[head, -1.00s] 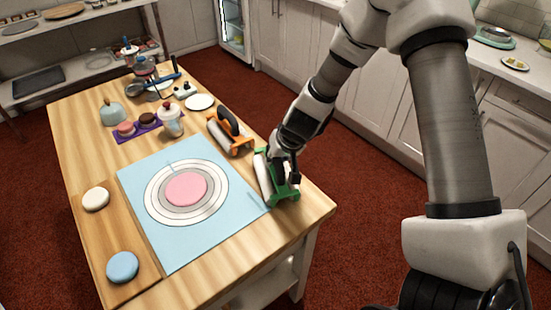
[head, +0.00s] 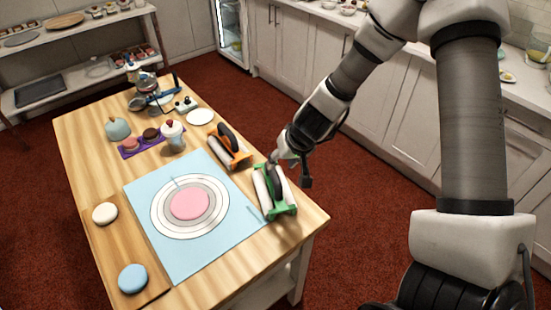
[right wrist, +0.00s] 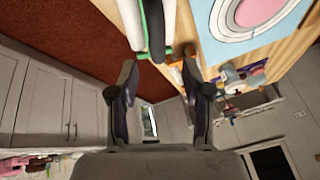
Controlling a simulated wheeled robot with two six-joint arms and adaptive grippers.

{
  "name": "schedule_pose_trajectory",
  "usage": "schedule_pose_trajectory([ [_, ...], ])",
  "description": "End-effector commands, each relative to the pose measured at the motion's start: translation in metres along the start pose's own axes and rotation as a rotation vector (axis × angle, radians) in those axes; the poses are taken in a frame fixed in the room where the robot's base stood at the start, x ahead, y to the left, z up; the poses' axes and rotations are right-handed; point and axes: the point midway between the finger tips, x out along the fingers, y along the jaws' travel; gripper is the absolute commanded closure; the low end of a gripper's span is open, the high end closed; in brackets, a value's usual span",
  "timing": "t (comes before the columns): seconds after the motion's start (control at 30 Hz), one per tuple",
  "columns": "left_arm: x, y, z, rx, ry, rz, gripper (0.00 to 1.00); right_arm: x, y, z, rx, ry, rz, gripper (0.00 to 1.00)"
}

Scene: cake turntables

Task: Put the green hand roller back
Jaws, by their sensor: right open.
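The green hand roller (head: 284,206) has a green frame, a white roller and a black handle. It stands on the wooden table near its right edge, beside the blue mat, with a corner of the mat close to it. It also shows at the top of the right wrist view (right wrist: 158,25). My right gripper (head: 292,172) is open and empty, just above and to the right of the green roller's handle, apart from it. In the right wrist view its two fingers (right wrist: 160,85) stand wide apart with nothing between them. My left gripper is not in view.
An orange hand roller (head: 228,152) stands just behind the green one. The blue mat (head: 150,195) bears a turntable pattern with a pink disc (head: 189,204). A cutting board (head: 112,250) with white and blue rounds lies at left. Cups and plates crowd the back.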

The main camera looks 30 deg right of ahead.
Motion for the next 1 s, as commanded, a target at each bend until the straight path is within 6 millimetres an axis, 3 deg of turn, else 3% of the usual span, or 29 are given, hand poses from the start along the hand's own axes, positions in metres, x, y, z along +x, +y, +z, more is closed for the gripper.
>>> schedule_pose_trajectory([
  [0.03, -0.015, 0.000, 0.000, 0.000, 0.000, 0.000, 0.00, -0.018, -0.002, -0.003, 0.002, 0.000, -0.001, 0.51],
  [0.13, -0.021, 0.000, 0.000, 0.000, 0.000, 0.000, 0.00, -0.029, -0.001, -0.002, 0.001, 0.000, -0.001, 0.51],
  [0.27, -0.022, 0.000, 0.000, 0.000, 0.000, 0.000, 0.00, -0.018, 0.006, 0.018, -0.025, -0.032, 0.042, 0.51],
  [0.37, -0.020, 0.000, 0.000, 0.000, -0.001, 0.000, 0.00, 0.016, 0.022, 0.071, -0.098, -0.109, 0.141, 0.51],
  [0.5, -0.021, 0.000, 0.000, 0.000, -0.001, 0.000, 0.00, 0.061, 0.037, 0.182, -0.242, -0.247, 0.215, 0.51],
  [0.6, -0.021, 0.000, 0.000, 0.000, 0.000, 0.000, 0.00, 0.072, 0.036, 0.255, -0.299, -0.343, 0.183, 0.51],
  [0.7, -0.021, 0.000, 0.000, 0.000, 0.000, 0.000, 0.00, 0.073, 0.033, 0.300, -0.314, -0.408, 0.143, 0.51],
  [0.8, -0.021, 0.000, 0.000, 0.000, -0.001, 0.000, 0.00, 0.073, 0.031, 0.312, -0.312, -0.424, 0.127, 0.51],
  [1.0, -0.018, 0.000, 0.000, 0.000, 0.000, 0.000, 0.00, 0.076, 0.031, 0.312, -0.310, -0.422, 0.128, 0.51],
])
